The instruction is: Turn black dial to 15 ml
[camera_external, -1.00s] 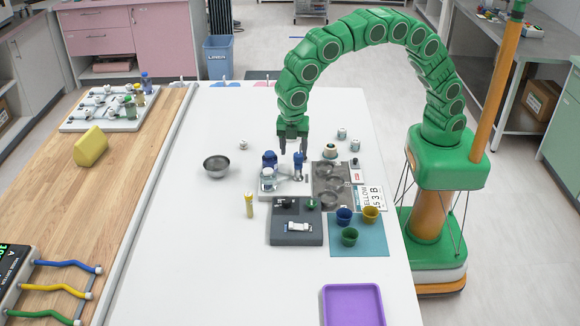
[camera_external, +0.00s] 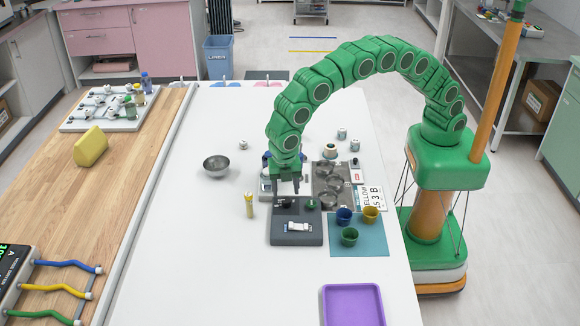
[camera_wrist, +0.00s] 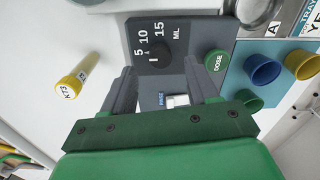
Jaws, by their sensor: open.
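The black dial (camera_wrist: 160,56) sits on a dark grey panel (camera_wrist: 205,38), with white marks 5, 10, 15 and ML around it in the wrist view. A small white mark shows on the dial's lower left, but its exact setting is unclear. My gripper (camera_wrist: 160,66) is open, with one finger on each side of the dial in the picture; I cannot tell whether they touch it. In the external view my gripper (camera_external: 286,190) hangs over the far left part of the grey panel (camera_external: 310,234), and the dial (camera_external: 284,204) is partly hidden below it.
A green DOSE button (camera_wrist: 216,62) is right of the dial. Blue (camera_external: 344,216), yellow (camera_external: 370,214) and green (camera_external: 350,237) cups stand right. The table front is mostly clear.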

